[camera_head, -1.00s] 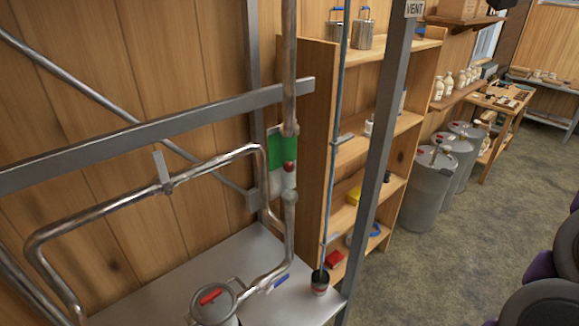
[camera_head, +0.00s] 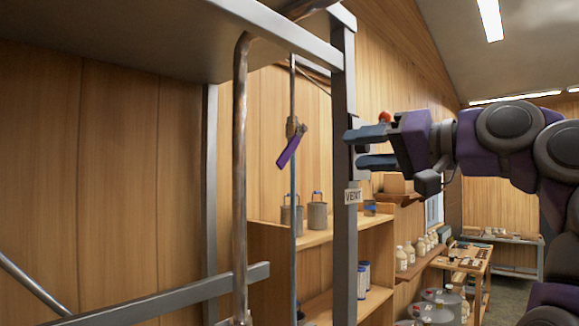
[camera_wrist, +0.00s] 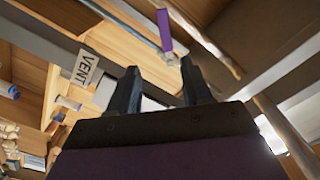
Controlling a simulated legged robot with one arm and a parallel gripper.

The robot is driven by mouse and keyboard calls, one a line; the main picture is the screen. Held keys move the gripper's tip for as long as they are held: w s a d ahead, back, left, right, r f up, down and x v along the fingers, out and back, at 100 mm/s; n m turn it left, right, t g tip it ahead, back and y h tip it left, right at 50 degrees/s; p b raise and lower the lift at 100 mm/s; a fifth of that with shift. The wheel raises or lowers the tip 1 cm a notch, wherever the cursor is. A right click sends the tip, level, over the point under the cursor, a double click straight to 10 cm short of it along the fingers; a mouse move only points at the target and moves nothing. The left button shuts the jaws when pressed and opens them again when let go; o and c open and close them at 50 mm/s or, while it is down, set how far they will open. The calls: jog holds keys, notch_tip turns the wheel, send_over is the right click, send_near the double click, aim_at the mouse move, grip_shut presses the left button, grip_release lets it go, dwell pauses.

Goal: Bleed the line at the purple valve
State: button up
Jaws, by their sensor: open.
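The purple valve handle (camera_head: 289,151) sits high on a thin vertical pipe (camera_head: 293,190), behind the grey metal post of the rack. It hangs at a slant, its lower end to the left, below a brass-coloured valve body (camera_head: 293,128). In the wrist view the purple handle (camera_wrist: 165,30) shows ahead of the fingers, near the top. My gripper (camera_head: 357,149) is open and empty, right of the post at about the handle's height. It is apart from the handle. Both fingers also show in the wrist view (camera_wrist: 160,82), with nothing between them.
The grey post (camera_head: 343,250) stands between my gripper and the valve in the head view and bears a VENT sign (camera_head: 353,196). A thicker steel pipe (camera_head: 240,180) rises at left. Wooden shelves (camera_head: 330,236) with metal cans (camera_head: 317,216) stand behind.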

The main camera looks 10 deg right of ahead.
jog(key=p, duration=0.1)
send_near(290, 152)
jog(key=w+a, duration=0.3)
jog(key=shift+a+f, duration=0.25)
jog(key=shift+a, duration=0.05)
jog(key=w, duration=0.2)
jog(key=w+a+p, duration=0.1)
jog(key=w+p, duration=0.1)
jog(key=w, duration=0.1)
jog(key=shift+w+a, duration=0.3)
jog(key=shift+w, duration=0.05)
jog(key=shift+a+r, duration=0.2)
jog(key=shift+a, duration=0.5)
jog(key=shift+w+a+f, duration=0.3)
jog(key=shift+w+a, duration=0.5)
jog(key=shift+w, duration=0.1)
jog(key=shift+a, duration=0.25)
jog(key=shift+s+r, duration=0.1)
jog(key=shift+s, duration=0.15)
jog(key=shift+s+r, duration=0.1)
jog(key=shift+s, duration=0.1)
jog(key=shift+c, duration=0.7)
jog(key=shift+w+d, duration=0.2)
jog(key=shift+d, duration=0.7)
jog(key=c, duration=0.7)
jog(key=shift+a, duration=0.3)
grip_shut()
